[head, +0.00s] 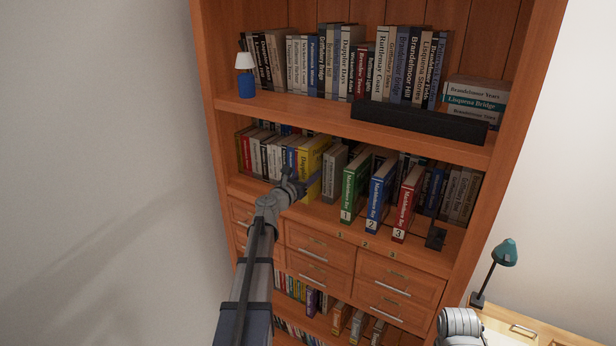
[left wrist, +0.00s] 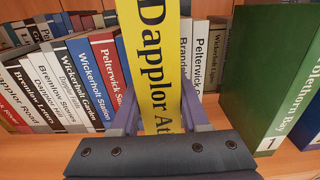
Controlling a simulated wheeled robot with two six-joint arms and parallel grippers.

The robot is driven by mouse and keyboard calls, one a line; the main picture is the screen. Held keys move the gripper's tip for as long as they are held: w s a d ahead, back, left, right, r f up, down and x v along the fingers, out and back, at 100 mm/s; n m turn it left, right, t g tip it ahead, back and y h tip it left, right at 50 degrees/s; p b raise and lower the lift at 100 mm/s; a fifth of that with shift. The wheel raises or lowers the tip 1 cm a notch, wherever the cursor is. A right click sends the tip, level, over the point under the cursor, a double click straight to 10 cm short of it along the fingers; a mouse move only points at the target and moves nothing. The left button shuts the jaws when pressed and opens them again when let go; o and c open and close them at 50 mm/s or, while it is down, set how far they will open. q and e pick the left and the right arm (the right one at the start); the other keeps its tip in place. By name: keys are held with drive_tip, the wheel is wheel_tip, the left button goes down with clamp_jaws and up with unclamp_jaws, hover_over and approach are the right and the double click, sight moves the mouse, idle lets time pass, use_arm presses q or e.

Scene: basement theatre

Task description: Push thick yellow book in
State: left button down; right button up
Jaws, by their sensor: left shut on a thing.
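The thick yellow book (head: 312,154) stands upright on the middle shelf in the head view, in the row left of the green volume. Its spine, lettered "Dapplor At...", fills the centre of the left wrist view (left wrist: 157,60). My left gripper (head: 303,180) is at the book's front, with one finger on each side of the spine, shut on it. The fingers also show in the left wrist view (left wrist: 158,108). The book's lower end is hidden behind the gripper. My right gripper is not in view.
Thin books stand left of the yellow one. Green (head: 354,187), blue (head: 380,195) and red (head: 407,203) numbered volumes jut forward to its right. A black soundbar (head: 420,127) lies on the shelf above; drawers (head: 320,255) are below. A teal lamp (head: 503,253) stands at right.

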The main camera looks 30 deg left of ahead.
sight(303, 180)
use_arm(q)
drive_tip(key=shift+w, duration=0.8)
drive_tip(key=shift+w+a+r, duration=0.15)
drive_tip(key=shift+w+r, duration=0.05)
drive_tip(key=shift+w, duration=0.3)
drive_tip(key=shift+w+a+r, duration=0.15)
drive_tip(key=shift+w+r, duration=0.05)
drive_tip(key=shift+w, duration=0.25)
drive_tip(key=shift+c, duration=1.9)
unclamp_jaws()
drive_tip(key=shift+o, duration=0.3)
drive_tip(key=shift+s+d+f, duration=0.1)
drive_tip(key=shift+s+d, duration=0.05)
drive_tip(key=shift+s, duration=0.65)
drive_tip(key=s, duration=0.8)
drive_tip(key=shift+f, duration=0.25)
drive_tip(key=shift+s, duration=0.1)
drive_tip(key=shift+s, duration=0.1)
